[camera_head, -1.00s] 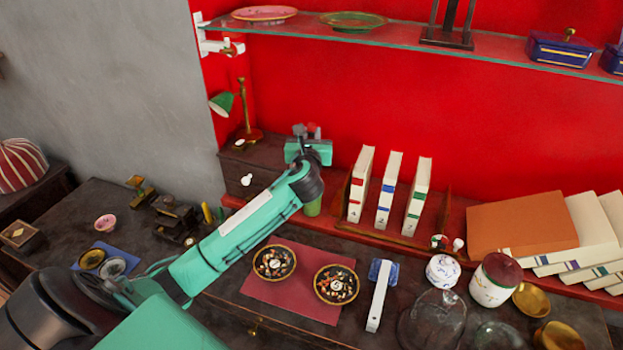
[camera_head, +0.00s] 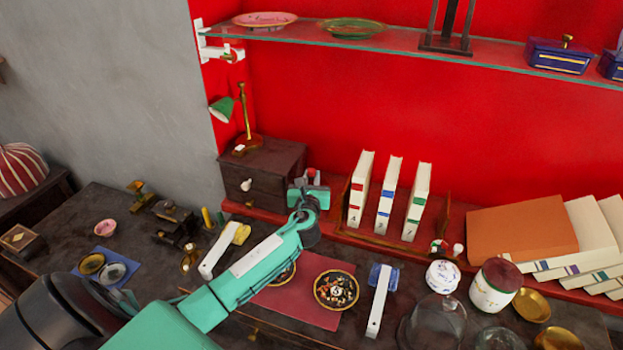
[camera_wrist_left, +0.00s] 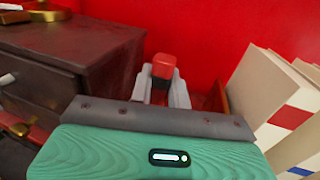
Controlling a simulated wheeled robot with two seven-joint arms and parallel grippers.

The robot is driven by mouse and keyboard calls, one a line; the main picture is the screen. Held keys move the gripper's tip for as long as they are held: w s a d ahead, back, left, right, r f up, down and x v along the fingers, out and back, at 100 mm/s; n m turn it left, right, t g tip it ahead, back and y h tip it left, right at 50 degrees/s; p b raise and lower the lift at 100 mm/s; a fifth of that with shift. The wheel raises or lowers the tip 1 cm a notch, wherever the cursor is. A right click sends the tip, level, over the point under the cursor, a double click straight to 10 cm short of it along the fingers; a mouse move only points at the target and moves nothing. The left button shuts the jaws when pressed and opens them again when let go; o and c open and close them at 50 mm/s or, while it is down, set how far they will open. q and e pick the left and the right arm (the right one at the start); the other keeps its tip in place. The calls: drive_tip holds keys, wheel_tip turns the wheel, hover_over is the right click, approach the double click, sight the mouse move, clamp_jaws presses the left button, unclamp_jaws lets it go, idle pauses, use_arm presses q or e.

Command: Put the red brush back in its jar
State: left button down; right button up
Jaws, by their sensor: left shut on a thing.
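My left gripper (camera_head: 311,174) is in front of the red wall, between the dark drawer box and the upright books. It is shut on a red thing, likely the red brush, whose red block (camera_wrist_left: 163,66) shows between the grey fingers in the left wrist view. The rest of the brush is hidden by the gripper and arm. No jar shows clearly below the gripper; my wrist covers that spot. A white jar with a dark red top (camera_head: 496,284) stands at the right, but I cannot tell whether it is the brush's. My right gripper is not in view.
A dark drawer box (camera_head: 268,165) is close left of the gripper. Upright books (camera_head: 388,195) stand close right. A glass shelf (camera_head: 400,47) runs above. Two white-handled things, one yellow-ended (camera_head: 214,252) and one blue-ended (camera_head: 379,300), and a patterned bowl (camera_head: 336,290) are on the desk.

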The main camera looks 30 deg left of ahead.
use_arm(q)
drive_tip(key=shift+f, duration=0.15)
drive_tip(key=c, duration=1.3)
unclamp_jaws()
drive_tip(key=shift+c, duration=0.2)
drive_tip(key=b+v, duration=0.2)
drive_tip(key=v, duration=1)
drive_tip(key=shift+r, duration=0.25)
drive_tip(key=shift+f, duration=0.1)
